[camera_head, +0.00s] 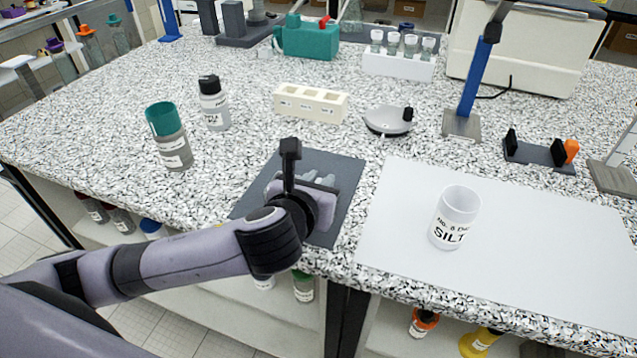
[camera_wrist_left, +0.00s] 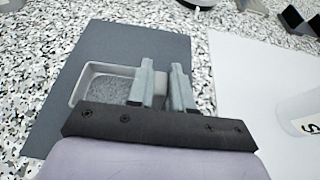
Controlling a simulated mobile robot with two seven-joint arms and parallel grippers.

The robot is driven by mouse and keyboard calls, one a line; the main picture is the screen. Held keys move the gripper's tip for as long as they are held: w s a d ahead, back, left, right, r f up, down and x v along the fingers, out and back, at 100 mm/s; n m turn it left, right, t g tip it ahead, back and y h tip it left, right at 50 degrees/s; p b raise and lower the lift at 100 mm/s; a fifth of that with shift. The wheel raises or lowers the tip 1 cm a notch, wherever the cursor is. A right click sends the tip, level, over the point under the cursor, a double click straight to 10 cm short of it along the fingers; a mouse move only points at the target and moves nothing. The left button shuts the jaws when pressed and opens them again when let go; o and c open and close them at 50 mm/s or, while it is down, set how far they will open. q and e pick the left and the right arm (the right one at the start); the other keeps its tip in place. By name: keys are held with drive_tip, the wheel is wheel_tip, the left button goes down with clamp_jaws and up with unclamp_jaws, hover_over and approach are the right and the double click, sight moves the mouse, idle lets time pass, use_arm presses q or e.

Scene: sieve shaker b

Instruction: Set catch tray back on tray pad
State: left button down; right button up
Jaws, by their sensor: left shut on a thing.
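The catch tray (camera_wrist_left: 92,72) is a small grey open tray with grainy grey material inside, seen in the left wrist view. It is over the dark grey tray pad (camera_wrist_left: 168,40), which also shows in the head view (camera_head: 343,170). My left gripper (camera_wrist_left: 163,85) is shut on the catch tray at its right side. In the head view my left gripper (camera_head: 318,182) is over the pad, and the wrist hides most of the tray. I cannot tell whether the tray touches the pad. My right gripper is not in view.
A white mat (camera_head: 550,240) with a white SILT cup (camera_head: 458,218) lies right of the pad. A green-capped jar (camera_head: 168,140) and a black-capped bottle (camera_head: 213,105) stand left. A cream block with holes (camera_head: 310,103) and a round grey lid (camera_head: 388,121) are behind.

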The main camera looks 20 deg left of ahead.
use_arm(q)
drive_tip(key=c, duration=1)
unclamp_jaws()
drive_tip(key=shift+s+r, duration=0.15)
drive_tip(key=p+v, duration=0.1)
drive_tip(key=v, duration=0.9)
drive_tip(key=shift+s+r, duration=0.15)
drive_tip(key=shift+s, duration=0.1)
drive_tip(key=shift+s+r, duration=0.15)
drive_tip(key=shift+s, duration=0.4)
